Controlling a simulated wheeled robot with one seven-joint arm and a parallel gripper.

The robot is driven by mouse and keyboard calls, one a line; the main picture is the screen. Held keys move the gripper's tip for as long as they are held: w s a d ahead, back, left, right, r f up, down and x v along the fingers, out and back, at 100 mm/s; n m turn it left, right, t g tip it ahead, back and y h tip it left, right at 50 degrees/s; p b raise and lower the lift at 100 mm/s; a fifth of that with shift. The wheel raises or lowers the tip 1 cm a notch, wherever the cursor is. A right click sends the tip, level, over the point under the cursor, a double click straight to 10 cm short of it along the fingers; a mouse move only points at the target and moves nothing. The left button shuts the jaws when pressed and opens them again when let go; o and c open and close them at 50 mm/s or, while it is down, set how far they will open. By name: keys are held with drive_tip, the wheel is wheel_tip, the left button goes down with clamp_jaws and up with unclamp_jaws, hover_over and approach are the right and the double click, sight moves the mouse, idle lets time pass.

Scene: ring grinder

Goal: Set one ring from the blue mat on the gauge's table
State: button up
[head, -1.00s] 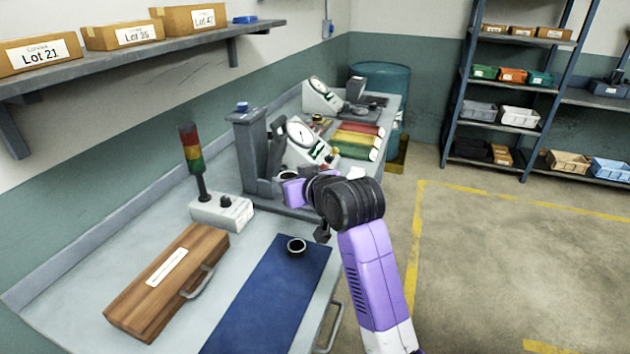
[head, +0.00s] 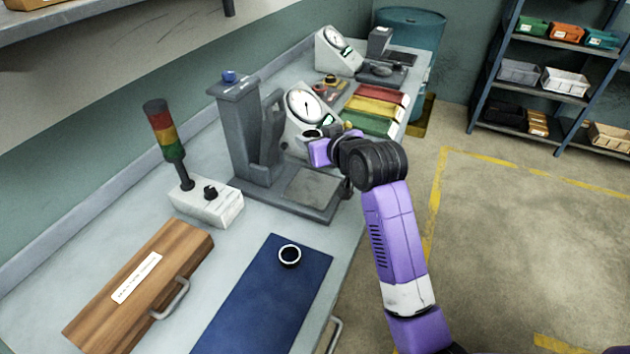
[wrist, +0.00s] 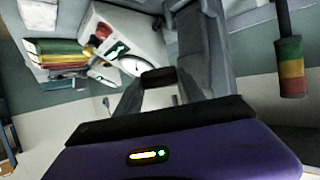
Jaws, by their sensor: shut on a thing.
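My gripper (wrist: 158,90) is shut on a dark ring (wrist: 158,77), seen edge-on between the fingertips in the wrist view. In the head view my gripper (head: 315,138) is in the air in front of the near white dial gauge (head: 305,106), beyond the grey press stand's base plate; its fingers are mostly hidden there. The gauge's dial also shows in the wrist view (wrist: 133,66). Its table is hidden behind my gripper or too unclear to tell. Another dark ring (head: 289,256) lies on the blue mat (head: 262,305).
The grey press stand (head: 245,130) rises left of my gripper. A signal tower (head: 165,130) stands on a control box (head: 207,204). A wooden case (head: 140,285) lies left of the mat. Red, yellow and green trays (head: 375,108) and a second dial gauge (head: 338,48) are farther back.

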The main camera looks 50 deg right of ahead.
sight(314, 191)
wheel_tip(314, 191, down, 15)
drive_tip(key=shift+r+p, duration=0.1)
drive_tip(key=shift+p, duration=0.25)
drive_tip(key=shift+f, duration=0.25)
drive_tip(key=o, duration=1.5)
